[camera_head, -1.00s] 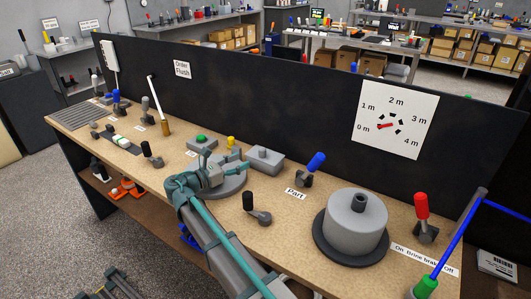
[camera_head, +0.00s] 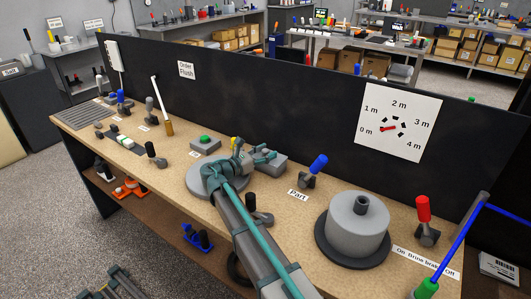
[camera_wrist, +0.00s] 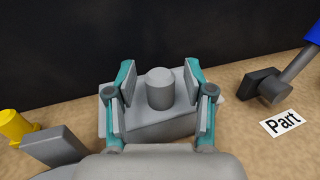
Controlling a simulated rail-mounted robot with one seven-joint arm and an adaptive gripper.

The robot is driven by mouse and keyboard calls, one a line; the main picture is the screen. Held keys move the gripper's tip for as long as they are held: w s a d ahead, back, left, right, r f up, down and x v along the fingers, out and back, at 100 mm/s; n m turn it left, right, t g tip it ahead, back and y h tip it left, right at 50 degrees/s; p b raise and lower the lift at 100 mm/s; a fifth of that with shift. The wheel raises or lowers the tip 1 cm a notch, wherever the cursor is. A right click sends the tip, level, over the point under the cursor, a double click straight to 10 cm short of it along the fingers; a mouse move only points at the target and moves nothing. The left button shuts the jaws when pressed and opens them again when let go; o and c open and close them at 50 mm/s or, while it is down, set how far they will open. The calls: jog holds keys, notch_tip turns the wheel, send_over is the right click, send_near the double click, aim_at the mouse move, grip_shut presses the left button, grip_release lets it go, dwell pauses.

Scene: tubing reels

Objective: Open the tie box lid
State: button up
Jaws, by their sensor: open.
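The tie box is a grey box (camera_head: 275,166) on the bench near the black back panel, with a round grey knob on its lid. In the wrist view the knob (camera_wrist: 160,88) stands upright between the two fingers, and the lid (camera_wrist: 118,100) lies flat on the box. My gripper (camera_wrist: 159,90) is open, one finger on each side of the knob, with gaps visible. In the head view my gripper (camera_head: 262,156) is over the box and hides part of it.
A blue-handled lever (camera_head: 318,166) and a "Part" label (camera_head: 298,195) are right of the box. A green button box (camera_head: 205,144) and a round grey disc (camera_head: 198,188) are left. A yellow knob (camera_wrist: 14,125) stands nearby. A large reel (camera_head: 352,226) is further right.

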jog(key=shift+c, duration=0.2)
grip_shut()
jog(key=shift+a+r, duration=0.1)
